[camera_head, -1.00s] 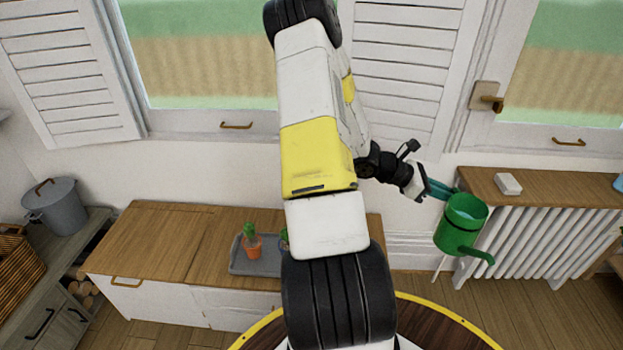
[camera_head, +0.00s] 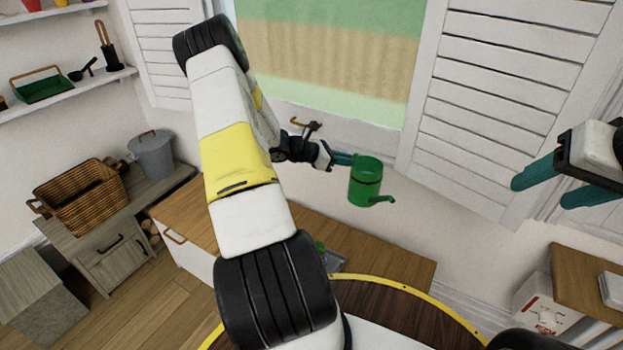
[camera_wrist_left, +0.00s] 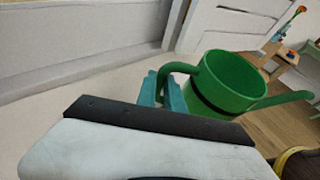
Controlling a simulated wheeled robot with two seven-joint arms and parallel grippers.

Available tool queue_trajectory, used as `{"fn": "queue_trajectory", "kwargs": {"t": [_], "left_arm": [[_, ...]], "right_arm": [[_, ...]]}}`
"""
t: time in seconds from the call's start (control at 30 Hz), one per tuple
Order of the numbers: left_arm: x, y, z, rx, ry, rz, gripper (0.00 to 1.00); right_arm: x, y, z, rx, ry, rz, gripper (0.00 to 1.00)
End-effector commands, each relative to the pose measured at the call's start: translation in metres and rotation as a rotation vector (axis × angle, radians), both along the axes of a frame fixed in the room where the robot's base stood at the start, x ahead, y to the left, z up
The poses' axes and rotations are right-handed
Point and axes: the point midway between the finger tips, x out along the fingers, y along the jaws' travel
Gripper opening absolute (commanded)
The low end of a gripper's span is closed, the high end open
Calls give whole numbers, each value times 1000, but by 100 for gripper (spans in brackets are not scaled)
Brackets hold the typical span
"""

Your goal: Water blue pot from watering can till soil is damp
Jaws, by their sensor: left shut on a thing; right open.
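The green watering can (camera_head: 365,183) is held in the air by my left gripper (camera_head: 345,159), which is shut on its handle. The can is about upright, with its spout toward the right. In the left wrist view the can (camera_wrist_left: 232,78) shows its open top and the fingers at its handle. A grey tray (camera_head: 334,262) on the wooden cabinet is mostly hidden behind my left arm, with a bit of green plant (camera_head: 319,246) showing. No blue pot can be made out. My right gripper (camera_head: 540,187) is open and empty at the right.
The wooden cabinet (camera_head: 385,255) has bare top to the right of the tray. A wicker basket (camera_head: 80,200) and a grey lidded pot (camera_head: 152,155) stand on the left unit. A window and white shutters are behind. A wooden shelf (camera_head: 575,285) is at the lower right.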

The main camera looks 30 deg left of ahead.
Motion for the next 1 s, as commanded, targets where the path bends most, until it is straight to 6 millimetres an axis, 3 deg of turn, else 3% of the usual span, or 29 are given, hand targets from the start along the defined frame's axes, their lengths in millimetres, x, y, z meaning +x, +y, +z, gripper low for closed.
{"fn": "queue_trajectory", "kwargs": {"t": [0.1,0.23,0.5,0.73,1.0], "left_arm": [[24,39,-24,-2,-1,32,0],[41,81,-54,-4,2,60,0],[52,155,-123,-7,5,76,0],[41,194,-180,-10,8,51,0],[19,211,-228,-11,9,-4,0]], "right_arm": [[0,0,0,0,0,0,60],[0,0,0,0,-1,0,60],[0,0,0,0,0,0,60],[0,0,0,0,0,0,60],[0,0,0,0,0,0,60]]}}
